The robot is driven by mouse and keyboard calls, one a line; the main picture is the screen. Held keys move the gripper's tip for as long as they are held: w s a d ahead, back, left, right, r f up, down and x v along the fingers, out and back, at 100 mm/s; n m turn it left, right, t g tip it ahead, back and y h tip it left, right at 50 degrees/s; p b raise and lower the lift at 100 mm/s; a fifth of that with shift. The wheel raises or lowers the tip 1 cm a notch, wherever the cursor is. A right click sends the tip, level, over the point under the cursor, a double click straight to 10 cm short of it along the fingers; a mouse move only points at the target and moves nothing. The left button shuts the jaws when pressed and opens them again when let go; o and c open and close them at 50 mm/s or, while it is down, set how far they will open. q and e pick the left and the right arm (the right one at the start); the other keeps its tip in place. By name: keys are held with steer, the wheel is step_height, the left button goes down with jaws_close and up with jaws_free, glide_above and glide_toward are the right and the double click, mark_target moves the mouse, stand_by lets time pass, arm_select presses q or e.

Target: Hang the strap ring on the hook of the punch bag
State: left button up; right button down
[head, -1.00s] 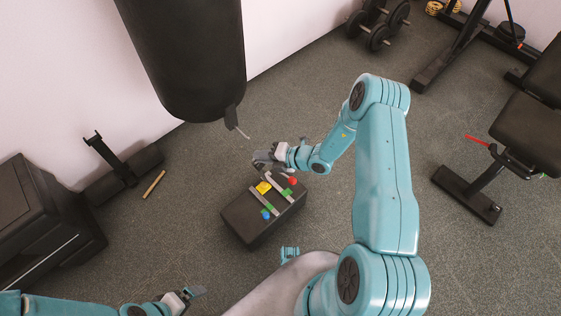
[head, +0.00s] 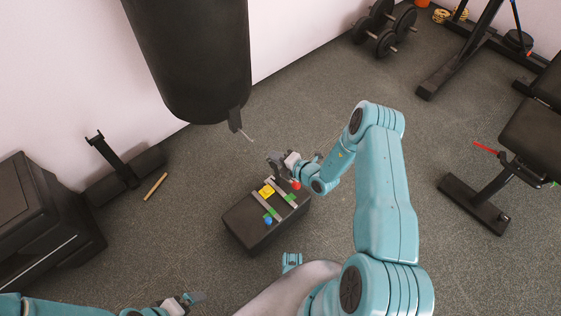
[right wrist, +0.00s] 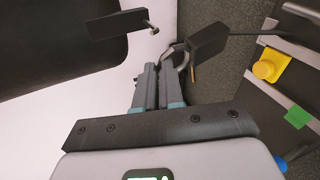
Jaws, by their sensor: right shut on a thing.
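The black punch bag (head: 195,65) hangs at the upper left in the head view. A short black tab (head: 234,119) with a thin metal hook (head: 247,137) hangs from its bottom. In the right wrist view the hook (right wrist: 153,29) points towards the fingers, with a clear gap to the ring. My right gripper (right wrist: 160,80) is shut on the metal strap ring (right wrist: 182,62), which joins a black strap piece (right wrist: 208,42). In the head view my right gripper (head: 277,161) is below and right of the hook. My left gripper (head: 190,299) is low at the left, apart from everything; its jaws are unclear.
A dark box (head: 245,222) on the floor carries light strips and yellow (head: 266,191), green, blue and red pieces. A bench (head: 475,205) stands right, dumbbells (head: 385,25) at the back. A dark cabinet (head: 40,225) stands left. Floor around the box is clear.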

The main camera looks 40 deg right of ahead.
steer(key=shift+w+a+f+b, duration=0.15)
steer(key=shift+w+b, duration=0.4)
steer(key=shift+w, duration=0.45)
steer(key=shift+w+f+b, duration=0.1)
steer(key=shift+w+b, duration=0.4)
steer(key=shift+w, duration=0.5)
steer(key=shift+w+f+b, duration=0.7)
steer(key=shift+b, duration=0.15)
steer(key=c, duration=1.2)
jaws_free()
